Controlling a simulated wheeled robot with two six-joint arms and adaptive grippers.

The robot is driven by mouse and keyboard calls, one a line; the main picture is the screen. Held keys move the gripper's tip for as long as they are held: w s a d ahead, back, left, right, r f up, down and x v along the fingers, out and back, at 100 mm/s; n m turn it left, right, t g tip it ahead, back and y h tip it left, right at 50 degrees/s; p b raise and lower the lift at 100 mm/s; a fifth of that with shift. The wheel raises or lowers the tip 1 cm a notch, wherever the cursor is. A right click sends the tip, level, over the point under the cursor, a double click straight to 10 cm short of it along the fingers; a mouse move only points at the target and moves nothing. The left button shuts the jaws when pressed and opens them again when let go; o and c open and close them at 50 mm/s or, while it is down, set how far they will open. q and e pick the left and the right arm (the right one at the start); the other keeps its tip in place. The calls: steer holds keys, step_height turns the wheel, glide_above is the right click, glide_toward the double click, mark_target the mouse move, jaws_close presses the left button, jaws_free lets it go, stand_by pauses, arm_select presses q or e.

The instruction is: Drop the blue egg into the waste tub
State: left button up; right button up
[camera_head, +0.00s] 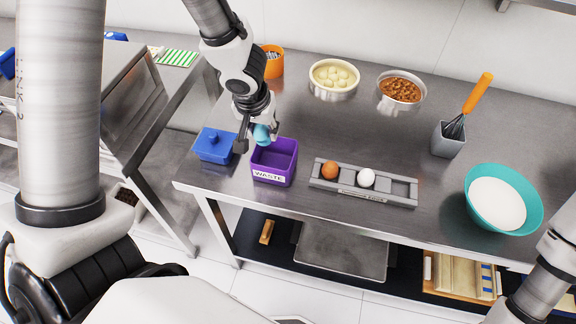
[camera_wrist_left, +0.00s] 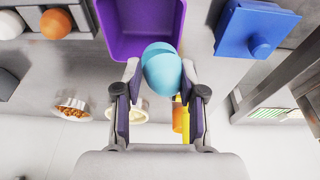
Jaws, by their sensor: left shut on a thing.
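The blue egg (camera_head: 262,134) is held between the fingers of my left gripper (camera_head: 256,138), which is shut on it. In the left wrist view the egg (camera_wrist_left: 161,69) sits between the two fingertips (camera_wrist_left: 161,82). The purple waste tub (camera_head: 273,177), labelled WASTE, stands on the steel table just below and in front of the egg. The tub (camera_wrist_left: 137,52) also shows behind the egg in the left wrist view. The egg appears to be over the tub's back left edge, but its exact height is unclear. My right gripper is out of view.
A blue lidded box (camera_head: 213,147) stands left of the tub. An egg rack (camera_head: 398,190) with a brown egg (camera_head: 330,170) and a white egg (camera_head: 366,177) lies to the right. Farther right are a whisk holder (camera_head: 446,142) and a teal bowl (camera_head: 478,218). Two bowls stand behind.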

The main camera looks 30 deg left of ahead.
mark_target(268, 144)
arm_select(q)
steer(key=f, duration=0.1)
steer(key=f+b, duration=0.1)
steer(key=f, duration=0.1)
steer(key=shift+d+f+b, duration=0.1)
steer(key=shift+d+b, duration=0.15)
steer(key=shift+b, duration=0.15)
steer(key=shift+d+f+b, duration=0.35)
steer(key=shift+a, duration=0.35)
steer(key=o, duration=0.8)
steer(key=shift+d, duration=0.15)
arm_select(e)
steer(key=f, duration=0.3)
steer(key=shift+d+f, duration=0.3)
